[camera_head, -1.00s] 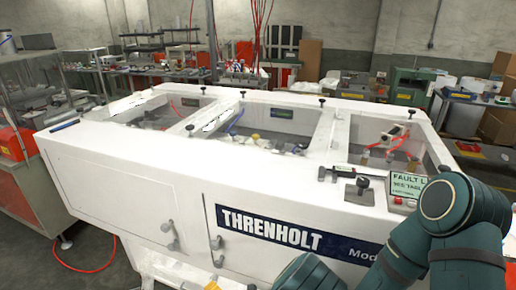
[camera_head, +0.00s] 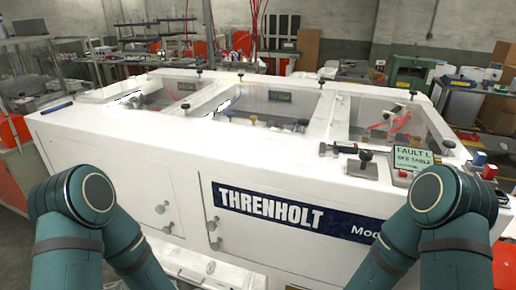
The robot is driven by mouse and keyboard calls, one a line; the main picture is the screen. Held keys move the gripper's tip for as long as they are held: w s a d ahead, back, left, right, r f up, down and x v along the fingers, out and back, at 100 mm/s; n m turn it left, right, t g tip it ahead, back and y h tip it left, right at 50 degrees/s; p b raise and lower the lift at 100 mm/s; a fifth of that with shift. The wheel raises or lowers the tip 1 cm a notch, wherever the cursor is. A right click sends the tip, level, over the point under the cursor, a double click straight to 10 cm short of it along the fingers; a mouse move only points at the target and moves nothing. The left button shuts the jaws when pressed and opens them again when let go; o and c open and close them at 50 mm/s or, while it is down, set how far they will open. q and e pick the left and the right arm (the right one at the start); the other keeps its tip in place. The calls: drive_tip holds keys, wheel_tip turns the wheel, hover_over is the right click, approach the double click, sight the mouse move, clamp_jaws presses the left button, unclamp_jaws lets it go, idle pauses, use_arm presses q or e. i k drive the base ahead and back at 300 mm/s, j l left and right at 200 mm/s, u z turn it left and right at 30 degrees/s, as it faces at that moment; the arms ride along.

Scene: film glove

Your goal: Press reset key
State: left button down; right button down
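A white machine (camera_head: 130,150) labelled THRENHOLT fills the middle of the head view. On its right top corner stands a small green display (camera_head: 413,158) reading "FAULT L" and "SEE TABLE". A small red button (camera_head: 403,173) sits just below the display. A dark knob (camera_head: 365,155) stands on a grey plate to its left. I cannot tell which part is the reset key. My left arm shows at the lower left and my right arm at the lower right, in front of the machine. Both grippers are out of view.
A caliper-like tool (camera_head: 338,149) lies left of the knob, and a blue pen (camera_head: 57,108) lies at the machine's left edge. Small blue (camera_head: 480,159) and red (camera_head: 489,172) items sit right of the display. Open-topped bays occupy the machine's top. Cluttered benches stand behind.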

sight(402, 173)
drive_tip(key=k+z, duration=0.2)
drive_tip(key=z, duration=0.95)
